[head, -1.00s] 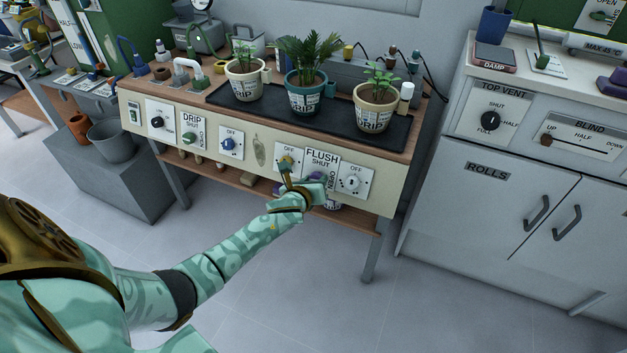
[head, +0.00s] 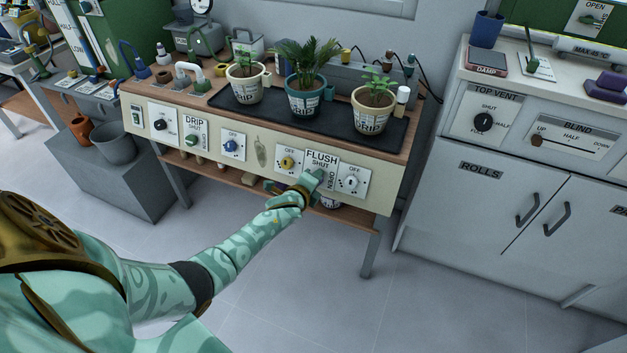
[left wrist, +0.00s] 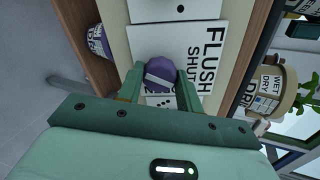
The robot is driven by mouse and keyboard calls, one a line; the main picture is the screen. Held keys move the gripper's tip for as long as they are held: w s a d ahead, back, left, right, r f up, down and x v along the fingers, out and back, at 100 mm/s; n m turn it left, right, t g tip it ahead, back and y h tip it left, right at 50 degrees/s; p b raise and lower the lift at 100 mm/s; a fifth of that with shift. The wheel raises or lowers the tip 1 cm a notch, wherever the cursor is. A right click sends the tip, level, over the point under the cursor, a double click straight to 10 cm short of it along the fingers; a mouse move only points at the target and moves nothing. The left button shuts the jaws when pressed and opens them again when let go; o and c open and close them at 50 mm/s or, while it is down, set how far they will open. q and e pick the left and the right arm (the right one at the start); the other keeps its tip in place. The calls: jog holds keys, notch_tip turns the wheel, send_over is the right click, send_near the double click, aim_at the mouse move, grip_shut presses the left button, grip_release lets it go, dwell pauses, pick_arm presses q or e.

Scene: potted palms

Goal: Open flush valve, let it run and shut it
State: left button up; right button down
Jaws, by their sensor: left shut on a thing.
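The flush valve is a purple knob (left wrist: 160,72) with a pale line, on a white plate (left wrist: 205,60) lettered FLUSH and SHUT in the left wrist view. The line runs nearly sideways in that picture, slightly tilted; I cannot tell the exact setting. My left gripper (left wrist: 160,88) has one finger on each side of the knob and is shut on it. In the head view the left gripper (head: 312,181) covers the knob, in front of the FLUSH plate (head: 323,160), where OPEN shows at the right. My right gripper is not in view.
Three potted plants stand on a black tray (head: 262,112) above. A cabinet (head: 480,200) stands at the right. The floor in front is clear.

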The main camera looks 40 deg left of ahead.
pick_arm(q)
jog(key=n, duration=0.5)
jog(key=shift+p, duration=0.4)
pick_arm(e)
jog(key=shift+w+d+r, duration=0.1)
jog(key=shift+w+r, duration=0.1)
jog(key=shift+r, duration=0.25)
pick_arm(q)
jog(key=shift+f+n, duration=0.1)
jog(key=shift+n, duration=0.2)
jog(key=o, duration=1)
jog(key=p+v, duration=0.2)
jog(key=v, duration=0.3)
jog(key=p+v, duration=0.3)
jog(key=v, duration=0.3)
jog(key=p+v, duration=0.3)
jog(key=v, duration=0.2)
jog(key=shift+s+a, duration=0.25)
jog(key=shift+s, duration=0.05)
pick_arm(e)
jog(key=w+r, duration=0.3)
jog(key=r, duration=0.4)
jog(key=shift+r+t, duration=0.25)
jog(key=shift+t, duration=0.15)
